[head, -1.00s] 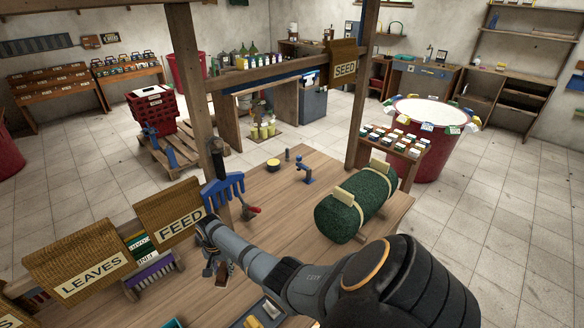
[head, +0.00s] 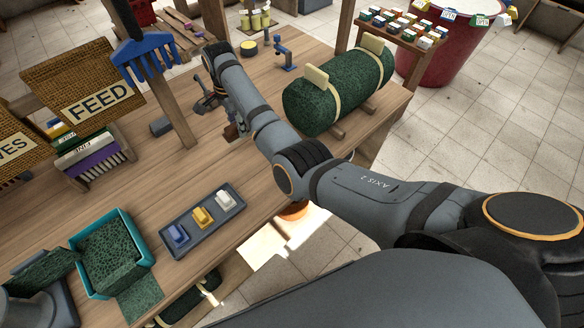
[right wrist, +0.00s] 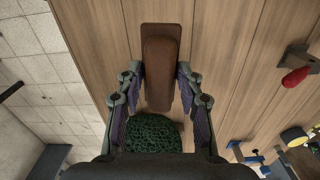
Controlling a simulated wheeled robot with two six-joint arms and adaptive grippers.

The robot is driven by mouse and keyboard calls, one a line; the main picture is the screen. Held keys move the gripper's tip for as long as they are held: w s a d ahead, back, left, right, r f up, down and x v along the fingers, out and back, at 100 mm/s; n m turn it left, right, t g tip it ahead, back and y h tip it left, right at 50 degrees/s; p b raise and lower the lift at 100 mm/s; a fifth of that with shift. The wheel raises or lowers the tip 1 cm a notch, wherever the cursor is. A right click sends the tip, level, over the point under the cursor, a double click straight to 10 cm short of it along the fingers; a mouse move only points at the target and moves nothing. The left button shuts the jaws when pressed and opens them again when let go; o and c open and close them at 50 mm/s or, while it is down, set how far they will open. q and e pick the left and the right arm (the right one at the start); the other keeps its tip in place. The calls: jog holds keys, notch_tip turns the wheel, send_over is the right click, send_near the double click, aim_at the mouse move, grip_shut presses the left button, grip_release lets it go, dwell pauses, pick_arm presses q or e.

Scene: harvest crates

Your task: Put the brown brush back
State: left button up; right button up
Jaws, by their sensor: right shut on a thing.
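The brown brush (right wrist: 162,65) lies lengthwise between the fingers of my right gripper (right wrist: 160,88) in the right wrist view. The gripper is shut on it, with its fingers along both sides. Wooden tabletop shows beneath, but I cannot tell whether the brush touches it. My left gripper is not in view.
A green roll (head: 335,92) lies right of my forearm. A tray (head: 205,222) of blue, yellow and white pieces sits near the front edge, beside a teal bin (head: 77,268). A blue rake head (head: 148,58) hangs by the post. A red handle (right wrist: 296,77) is nearby.

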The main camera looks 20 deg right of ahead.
jog(key=shift+s+d, duration=0.2)
jog(key=s+d+f+p, duration=0.2)
jog(key=s+f, duration=0.1)
jog(key=s+d+f+p, duration=0.2)
jog(key=s+d+f, duration=0.1)
jog(key=s, duration=0.1)
jog(key=s+d+f+p, duration=0.2)
jog(key=s+f+p, duration=0.1)
jog(key=shift+s+d+f, duration=0.1)
jog(key=shift+s+d, duration=0.05)
jog(key=shift+s, duration=0.05)
jog(key=shift+s+d+f, duration=0.1)
jog(key=shift+s+f, duration=0.1)
jog(key=f+p, duration=0.1)
jog(key=f, duration=0.1)
jog(key=shift+s+d+f+p, duration=0.15)
jog(key=shift+s+f+p, duration=0.05)
jog(key=shift+f+p, duration=0.2)
jog(key=shift+f+b, duration=0.3)
jog(key=shift+f, duration=0.1)
jog(key=o, duration=1.2)
